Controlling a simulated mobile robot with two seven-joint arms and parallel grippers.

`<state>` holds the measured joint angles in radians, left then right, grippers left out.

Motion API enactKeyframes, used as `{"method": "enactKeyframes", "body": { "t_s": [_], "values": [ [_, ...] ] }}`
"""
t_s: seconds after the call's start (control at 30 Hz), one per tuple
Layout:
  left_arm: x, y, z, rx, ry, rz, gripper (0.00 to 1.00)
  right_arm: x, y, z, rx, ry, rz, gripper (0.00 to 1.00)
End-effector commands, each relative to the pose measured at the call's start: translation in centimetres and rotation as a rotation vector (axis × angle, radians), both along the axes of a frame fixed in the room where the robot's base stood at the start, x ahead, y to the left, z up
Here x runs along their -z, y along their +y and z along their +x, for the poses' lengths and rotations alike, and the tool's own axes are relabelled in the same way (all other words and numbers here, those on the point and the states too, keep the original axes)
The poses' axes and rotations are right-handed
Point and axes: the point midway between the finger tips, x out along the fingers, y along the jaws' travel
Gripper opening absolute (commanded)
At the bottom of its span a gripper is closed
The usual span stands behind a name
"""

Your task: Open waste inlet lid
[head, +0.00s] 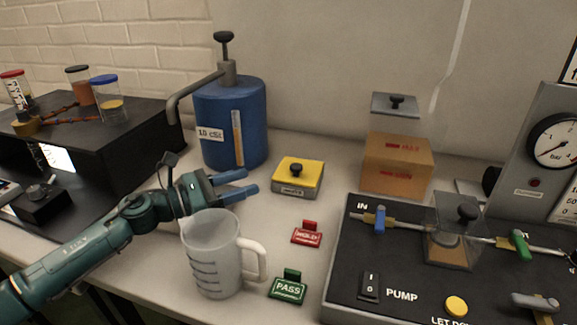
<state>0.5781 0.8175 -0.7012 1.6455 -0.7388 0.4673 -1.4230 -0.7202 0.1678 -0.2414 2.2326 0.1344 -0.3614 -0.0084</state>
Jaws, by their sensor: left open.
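A low grey box with a yellow lid (299,170) sits on the bench near the middle. A black knob stands on the lid, and a small label on the front is too blurred to read surely; I take it for the waste inlet. The lid lies flat and shut on the box. My left gripper (251,181) is open and empty, its two blue fingers pointing right toward the box, a short way left of it and apart from it. My right gripper is not in view.
A clear jug (212,262) stands close in front of my left gripper. A blue canister (231,125) with a pump handle stands behind it. Red HOLD (307,238) and green PASS (288,290) tags stand in front of the box. A black pump panel (400,275) fills the right.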

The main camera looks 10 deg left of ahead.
Motion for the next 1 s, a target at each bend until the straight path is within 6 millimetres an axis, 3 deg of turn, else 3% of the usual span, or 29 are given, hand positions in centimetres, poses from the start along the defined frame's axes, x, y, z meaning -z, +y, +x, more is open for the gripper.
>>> {"method": "enactKeyframes", "body": {
  "t_s": [0.3,0.5,0.93,1.0],
  "values": [
    [-0.3,-5.8,3.8,0.002,0.000,-0.002,0.45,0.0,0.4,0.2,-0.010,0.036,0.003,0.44],
    [-0.2,-8.0,5.4,0.000,-0.001,0.000,0.45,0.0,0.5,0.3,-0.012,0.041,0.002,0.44],
    [0.0,-8.9,5.9,0.000,-0.001,0.001,0.45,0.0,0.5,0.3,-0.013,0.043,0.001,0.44],
    [0.0,-8.9,5.9,0.000,-0.001,0.001,0.40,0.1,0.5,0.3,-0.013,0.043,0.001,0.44]
  ]
}}
